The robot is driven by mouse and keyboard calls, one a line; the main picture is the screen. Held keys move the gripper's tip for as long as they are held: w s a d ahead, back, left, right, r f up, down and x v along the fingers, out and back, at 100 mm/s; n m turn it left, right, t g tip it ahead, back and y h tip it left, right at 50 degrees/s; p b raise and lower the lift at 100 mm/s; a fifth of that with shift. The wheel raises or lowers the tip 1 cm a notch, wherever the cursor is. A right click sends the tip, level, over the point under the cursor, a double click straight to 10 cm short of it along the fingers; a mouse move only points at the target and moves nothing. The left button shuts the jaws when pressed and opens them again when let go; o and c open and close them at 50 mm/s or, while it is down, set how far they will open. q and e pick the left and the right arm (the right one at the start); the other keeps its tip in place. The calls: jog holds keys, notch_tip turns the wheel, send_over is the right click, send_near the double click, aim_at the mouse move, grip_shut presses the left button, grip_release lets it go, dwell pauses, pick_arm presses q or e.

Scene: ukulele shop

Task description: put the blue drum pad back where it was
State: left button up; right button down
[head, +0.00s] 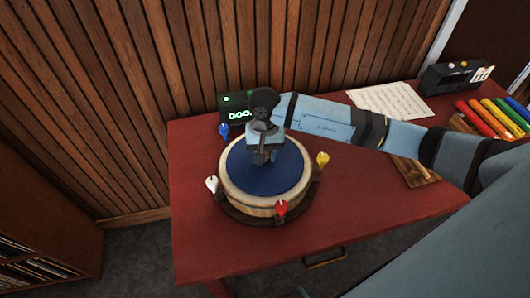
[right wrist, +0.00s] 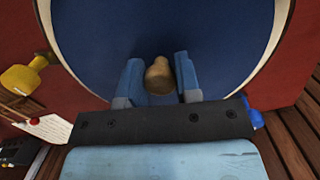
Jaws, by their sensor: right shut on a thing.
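The blue drum pad (head: 245,180) is a flat round disc with a tan knob (right wrist: 158,78) at its middle. It lies within the pale rim of a round wooden drum (head: 247,206) on the red table. I cannot tell whether it rests fully flat there. My right gripper (head: 262,156) is over the middle of the pad, its fingers closed on both sides of the knob. The pad (right wrist: 105,30) fills most of the right wrist view. My left gripper is not in view.
Blue (head: 224,130), white (head: 212,184), red (head: 281,208) and yellow (head: 322,160) pegs stand around the drum. A black box with green digits (head: 237,110) is behind it. Sheet music (head: 390,100), a dark device (head: 455,77) and coloured bars (head: 490,117) lie right. The table's front is bare.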

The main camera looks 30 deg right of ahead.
jog(key=shift+f, duration=0.1)
jog(key=shift+f, duration=0.2)
jog(key=c, duration=0.8)
grip_release()
jog(key=shift+r, duration=0.1)
jog(key=shift+r, duration=0.2)
jog(key=shift+w+r, duration=0.1)
jog(key=shift+r, duration=0.25)
jog(key=r, duration=0.3)
jog(key=r+b, duration=0.1)
jog(key=r, duration=0.3)
jog(key=w+r, duration=0.1)
jog(key=r, duration=0.3)
jog(key=shift+d, duration=0.3)
